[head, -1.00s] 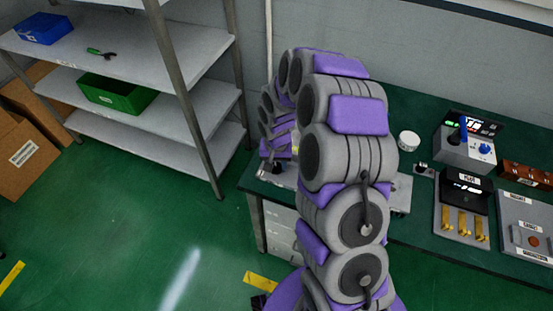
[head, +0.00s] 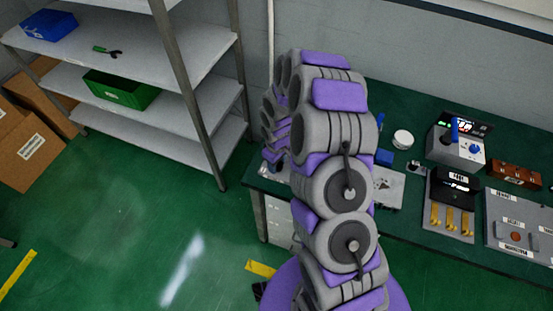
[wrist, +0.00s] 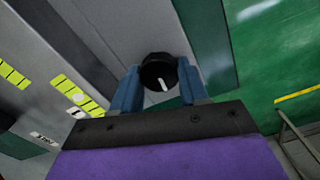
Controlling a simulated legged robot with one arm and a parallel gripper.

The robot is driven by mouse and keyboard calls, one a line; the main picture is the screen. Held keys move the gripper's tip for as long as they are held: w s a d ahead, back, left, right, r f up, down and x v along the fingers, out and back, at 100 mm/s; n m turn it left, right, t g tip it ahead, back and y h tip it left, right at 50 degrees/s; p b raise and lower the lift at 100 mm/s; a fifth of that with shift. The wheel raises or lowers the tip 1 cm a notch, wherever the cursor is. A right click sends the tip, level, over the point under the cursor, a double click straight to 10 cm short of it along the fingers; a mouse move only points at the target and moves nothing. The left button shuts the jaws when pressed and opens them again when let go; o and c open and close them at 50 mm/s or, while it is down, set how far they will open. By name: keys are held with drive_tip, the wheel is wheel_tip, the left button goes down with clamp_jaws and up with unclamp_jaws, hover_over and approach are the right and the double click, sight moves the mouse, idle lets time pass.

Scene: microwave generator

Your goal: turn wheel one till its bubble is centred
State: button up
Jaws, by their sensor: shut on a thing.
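In the wrist view, my gripper (wrist: 157,88) has its two blue fingers on either side of a round black knob (wrist: 157,70) with a white pointer line, and is shut on it. The knob sits on a grey panel (wrist: 112,28). To the left, yellow-green bubble vials with dark ticks show: one vial (wrist: 14,74) at the left edge and another vial (wrist: 78,97) nearer the knob, with a pale blob in it. I cannot tell which vial goes with the knob. In the head view my arm hides the gripper and knob.
The green bench (head: 408,230) holds a box with a blue lever (head: 455,148), a black unit with brass-coloured tabs (head: 452,200), a brown block (head: 515,174) and a white round pot (head: 403,139). Shelves (head: 150,60) stand left; the green floor between is open.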

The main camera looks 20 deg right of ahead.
drive_tip(key=n+p, duration=0.1)
drive_tip(key=n, duration=0.2)
drive_tip(key=n+p, duration=0.1)
drive_tip(key=n, duration=0.2)
drive_tip(key=shift+s+n+p, duration=0.2)
drive_tip(key=shift+n+p, duration=0.1)
drive_tip(key=shift+p, duration=0.1)
drive_tip(key=n+p, duration=0.1)
drive_tip(key=n, duration=0.2)
drive_tip(key=shift+w+n+p, duration=0.1)
drive_tip(key=shift+n+p, duration=0.2)
drive_tip(key=shift+n, duration=1.3)
drive_tip(key=o, duration=1.1)
drive_tip(key=shift+w+d, duration=0.1)
drive_tip(key=shift+d, duration=0.05)
drive_tip(key=shift+c, duration=0.2)
